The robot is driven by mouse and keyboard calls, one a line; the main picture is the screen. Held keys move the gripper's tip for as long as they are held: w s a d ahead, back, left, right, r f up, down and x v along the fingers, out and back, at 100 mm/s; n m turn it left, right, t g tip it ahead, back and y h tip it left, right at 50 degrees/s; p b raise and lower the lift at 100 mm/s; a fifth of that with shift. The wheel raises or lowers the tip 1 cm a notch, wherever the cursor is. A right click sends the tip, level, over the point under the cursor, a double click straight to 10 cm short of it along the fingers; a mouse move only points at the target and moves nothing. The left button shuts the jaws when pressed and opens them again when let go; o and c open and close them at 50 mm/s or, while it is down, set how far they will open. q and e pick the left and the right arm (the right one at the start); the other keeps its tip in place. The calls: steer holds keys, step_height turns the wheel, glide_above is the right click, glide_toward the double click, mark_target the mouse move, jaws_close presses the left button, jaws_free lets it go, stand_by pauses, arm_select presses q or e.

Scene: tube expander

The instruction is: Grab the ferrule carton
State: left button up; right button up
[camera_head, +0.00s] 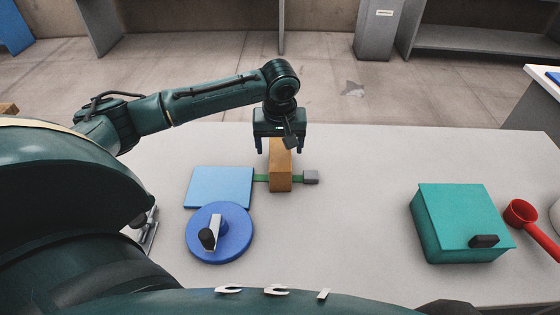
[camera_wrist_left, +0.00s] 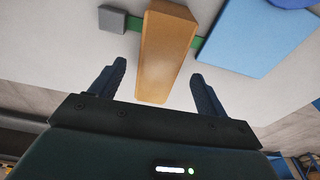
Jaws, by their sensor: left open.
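The ferrule carton, which I take to be the orange-brown box (camera_head: 280,180), stands on the pale table (camera_head: 345,235). A green strip (camera_head: 261,178) shows on both sides of it; how they meet is hidden. My left gripper (camera_head: 280,148) is open, at the carton's far end, pointing down. In the left wrist view the carton (camera_wrist_left: 165,42) lies between the two open fingers (camera_wrist_left: 158,76), with a gap on each side. The fingers do not appear to touch it. My right gripper is not in view.
A grey block (camera_head: 311,177) sits at the strip's right end. A light blue plate (camera_head: 218,187) and a blue disc with a crank (camera_head: 236,240) lie left. A teal box (camera_head: 455,215) and a red scoop (camera_head: 520,213) stand right. The table between is clear.

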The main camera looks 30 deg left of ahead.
mark_target(280, 151)
arm_select(q)
steer(key=shift+w+a+f, duration=0.1)
steer(key=shift+w+f, duration=0.1)
steer(key=shift+f, duration=0.8)
steer(key=shift+w+a+f, duration=0.1)
steer(key=shift+w+f, duration=0.05)
steer(key=shift+f, duration=0.8)
steer(key=shift+w+a+f, duration=0.1)
steer(key=shift+w+f, duration=0.1)
steer(key=shift+f, duration=0.8)
steer(key=shift+c, duration=0.4)
steer(key=shift+r, duration=0.1)
steer(key=c, duration=1.3)
